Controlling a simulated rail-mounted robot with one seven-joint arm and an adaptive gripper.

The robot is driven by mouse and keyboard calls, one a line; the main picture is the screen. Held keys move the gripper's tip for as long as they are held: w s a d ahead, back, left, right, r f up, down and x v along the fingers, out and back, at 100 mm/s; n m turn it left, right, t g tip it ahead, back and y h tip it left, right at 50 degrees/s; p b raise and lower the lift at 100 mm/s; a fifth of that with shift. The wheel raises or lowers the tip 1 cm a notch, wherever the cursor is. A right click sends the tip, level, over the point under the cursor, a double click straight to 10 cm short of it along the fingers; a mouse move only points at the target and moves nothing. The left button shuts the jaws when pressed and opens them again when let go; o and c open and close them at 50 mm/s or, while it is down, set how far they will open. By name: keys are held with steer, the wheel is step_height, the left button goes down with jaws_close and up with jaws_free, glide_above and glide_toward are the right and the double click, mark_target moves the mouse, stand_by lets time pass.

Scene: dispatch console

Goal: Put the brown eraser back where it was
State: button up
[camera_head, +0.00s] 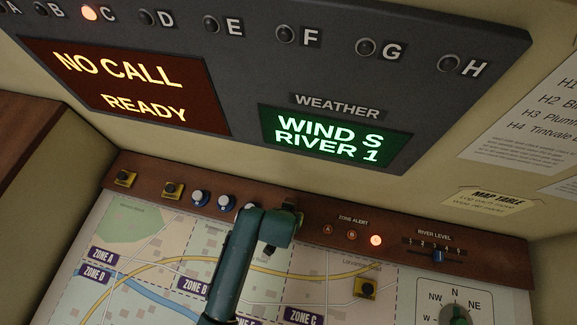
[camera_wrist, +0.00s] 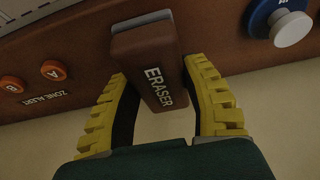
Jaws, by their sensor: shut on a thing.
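The brown eraser (camera_wrist: 147,62) is a block with the word ERASER on its side. It sits between the two yellow ribbed fingers of my gripper (camera_wrist: 158,80), which is shut on it. In the wrist view the eraser's far end overlaps the brown wooden ledge (camera_wrist: 84,38); I cannot tell whether it touches the ledge. In the head view my gripper (camera_head: 293,216) is at the ledge (camera_head: 487,264), left of the zone alert lights, and my arm and gripper largely hide the eraser.
A blue and white knob (camera_wrist: 283,22) is close to the eraser in the wrist view. Zone alert buttons (camera_head: 351,236) and the river level slider (camera_head: 438,255) lie to the right. More knobs (camera_head: 199,198) lie to the left. The map (camera_head: 135,222) spreads below the ledge, with yellow blocks (camera_head: 365,288) on it and the ledge.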

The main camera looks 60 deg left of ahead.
steer(key=shift+f, duration=1.3)
steer(key=shift+f, duration=0.15)
steer(key=o, duration=1.1)
steer(key=shift+c, duration=0.2)
